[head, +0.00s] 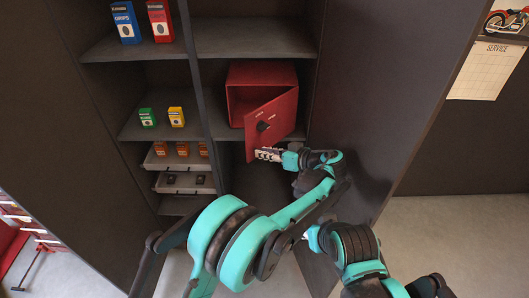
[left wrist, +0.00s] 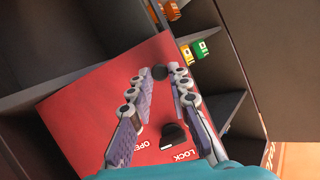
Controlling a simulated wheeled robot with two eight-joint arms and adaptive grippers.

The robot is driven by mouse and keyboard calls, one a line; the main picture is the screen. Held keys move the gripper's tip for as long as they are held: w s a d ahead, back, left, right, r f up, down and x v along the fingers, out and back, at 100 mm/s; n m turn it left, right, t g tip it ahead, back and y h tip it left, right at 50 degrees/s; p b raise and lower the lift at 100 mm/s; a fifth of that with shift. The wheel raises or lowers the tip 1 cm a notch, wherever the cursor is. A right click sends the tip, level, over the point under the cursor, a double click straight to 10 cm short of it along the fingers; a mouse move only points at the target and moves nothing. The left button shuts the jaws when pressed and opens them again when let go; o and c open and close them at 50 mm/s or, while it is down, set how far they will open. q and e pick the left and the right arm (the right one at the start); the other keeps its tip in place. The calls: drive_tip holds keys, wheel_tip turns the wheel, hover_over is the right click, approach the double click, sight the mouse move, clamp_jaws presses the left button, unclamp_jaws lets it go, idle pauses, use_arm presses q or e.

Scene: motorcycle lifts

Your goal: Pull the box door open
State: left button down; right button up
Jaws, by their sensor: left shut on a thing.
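The red box (head: 261,75) stands on a shelf of the dark cabinet. Its red door (head: 280,113) is swung partway out, and some of the box's inside shows. The door carries a black dial (head: 263,126), also seen in the left wrist view (left wrist: 173,135) beside the words OPEN and LOCK. My left gripper (head: 262,155) is at the door's lower part in the head view.
Small cartons, including a blue one (head: 126,22) and a green one (head: 147,117), stand on the left shelves. Grey trays (head: 178,183) sit below. The cabinet's right side panel (head: 375,100) stands close to the door and my arm.

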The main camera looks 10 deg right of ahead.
use_arm(q)
drive_tip(key=c, duration=1.4)
unclamp_jaws()
